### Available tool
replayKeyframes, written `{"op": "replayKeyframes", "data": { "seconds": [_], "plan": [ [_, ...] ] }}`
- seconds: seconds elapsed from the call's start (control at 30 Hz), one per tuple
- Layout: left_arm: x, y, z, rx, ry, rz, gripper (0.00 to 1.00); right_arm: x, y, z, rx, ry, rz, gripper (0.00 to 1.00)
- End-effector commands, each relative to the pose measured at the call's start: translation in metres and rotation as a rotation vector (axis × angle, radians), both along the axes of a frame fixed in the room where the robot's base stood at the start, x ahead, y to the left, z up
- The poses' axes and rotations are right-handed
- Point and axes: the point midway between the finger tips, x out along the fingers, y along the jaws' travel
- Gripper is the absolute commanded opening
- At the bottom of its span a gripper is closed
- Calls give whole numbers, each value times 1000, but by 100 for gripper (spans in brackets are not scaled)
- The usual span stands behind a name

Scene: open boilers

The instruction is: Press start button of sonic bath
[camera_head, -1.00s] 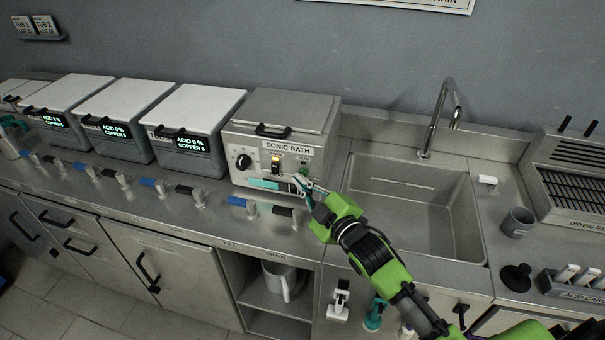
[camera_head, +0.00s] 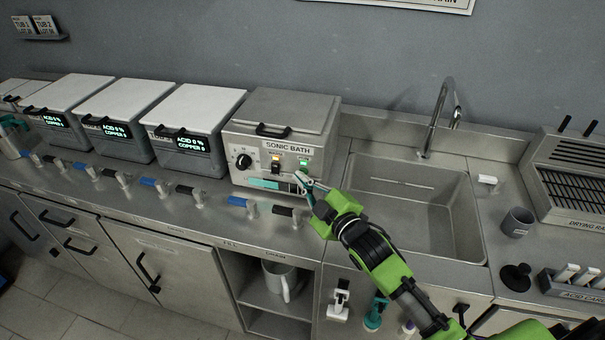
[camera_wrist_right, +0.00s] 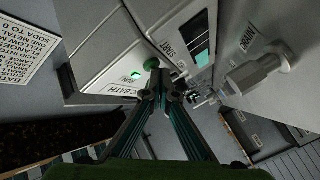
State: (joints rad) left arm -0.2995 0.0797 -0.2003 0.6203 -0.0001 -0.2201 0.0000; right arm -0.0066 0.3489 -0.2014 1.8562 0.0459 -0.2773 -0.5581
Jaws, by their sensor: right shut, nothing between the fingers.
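The sonic bath (camera_head: 273,152) is a grey metal box with a closed lid on the counter, left of the sink. My left gripper is out of view.
Several acid tubs (camera_head: 190,127) stand left of the bath. Blue and black valve handles (camera_head: 242,203) line the counter front.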

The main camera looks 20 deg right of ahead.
Motion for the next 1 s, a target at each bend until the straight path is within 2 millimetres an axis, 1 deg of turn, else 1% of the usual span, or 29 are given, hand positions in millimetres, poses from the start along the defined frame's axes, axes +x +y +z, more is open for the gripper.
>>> {"op": "replayKeyframes", "data": {
  "seconds": [0.27,0.6,0.9,1.0],
  "plan": [
    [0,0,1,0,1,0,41,-1,0,0,0,1,-1,0],
    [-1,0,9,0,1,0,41,-14,9,1,0,1,-1,0],
    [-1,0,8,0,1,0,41,-15,9,0,-1,-1,-1,0],
    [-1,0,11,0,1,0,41,-18,12,0,1,2,0,0]
  ]
}}
